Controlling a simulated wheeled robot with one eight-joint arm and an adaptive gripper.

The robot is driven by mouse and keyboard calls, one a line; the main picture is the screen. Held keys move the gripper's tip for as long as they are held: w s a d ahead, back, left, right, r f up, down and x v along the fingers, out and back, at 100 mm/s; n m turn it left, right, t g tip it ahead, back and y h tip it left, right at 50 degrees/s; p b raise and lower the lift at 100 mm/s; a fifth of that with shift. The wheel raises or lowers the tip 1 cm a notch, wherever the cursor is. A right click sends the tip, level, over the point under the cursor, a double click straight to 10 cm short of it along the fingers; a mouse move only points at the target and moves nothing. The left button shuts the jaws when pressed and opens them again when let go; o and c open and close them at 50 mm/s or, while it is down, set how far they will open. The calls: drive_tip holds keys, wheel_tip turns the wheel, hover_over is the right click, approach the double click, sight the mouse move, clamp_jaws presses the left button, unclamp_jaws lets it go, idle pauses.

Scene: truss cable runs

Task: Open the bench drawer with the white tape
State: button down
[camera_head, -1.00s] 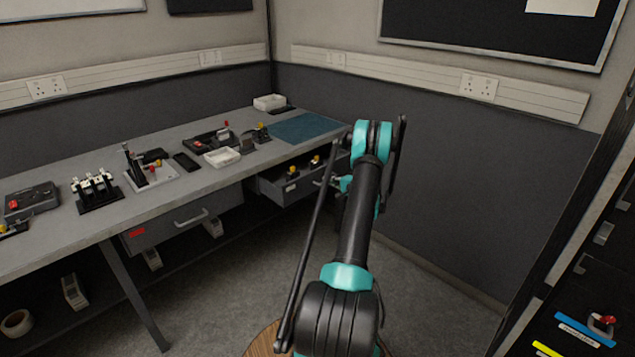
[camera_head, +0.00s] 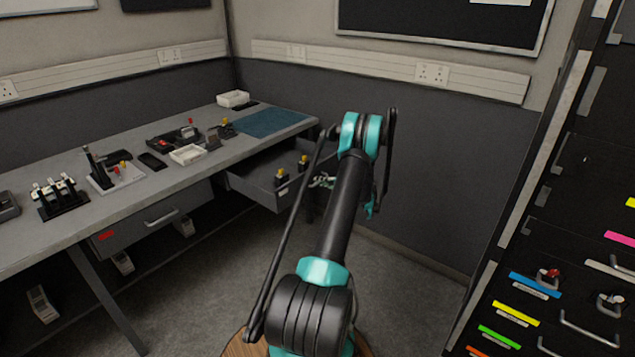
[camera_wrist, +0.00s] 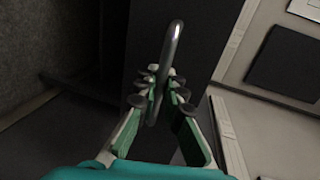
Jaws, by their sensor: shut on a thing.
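The right bench drawer (camera_head: 252,190) stands well out from under the bench in the head view. Two small black-and-yellow items (camera_head: 281,177) are inside it. My gripper (camera_head: 322,181) is at the drawer's front, partly hidden by my arm. In the wrist view my gripper (camera_wrist: 158,98) is shut around a metal bar handle (camera_wrist: 171,50), with a finger on each side. The dark drawer front (camera_wrist: 150,35) lies behind it. The left bench drawer (camera_head: 145,230) is shut and has red tape (camera_head: 106,236).
The grey bench (camera_head: 130,205) carries several devices, white trays (camera_head: 188,154) and a blue mat (camera_head: 270,123). A dark drawer cabinet (camera_head: 560,250) with coloured strips stands at the right. Floor (camera_head: 215,290) is clear between the bench and my arm.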

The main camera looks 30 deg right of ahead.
drive_tip(key=c, duration=1.9)
unclamp_jaws()
drive_tip(key=v, duration=1.2)
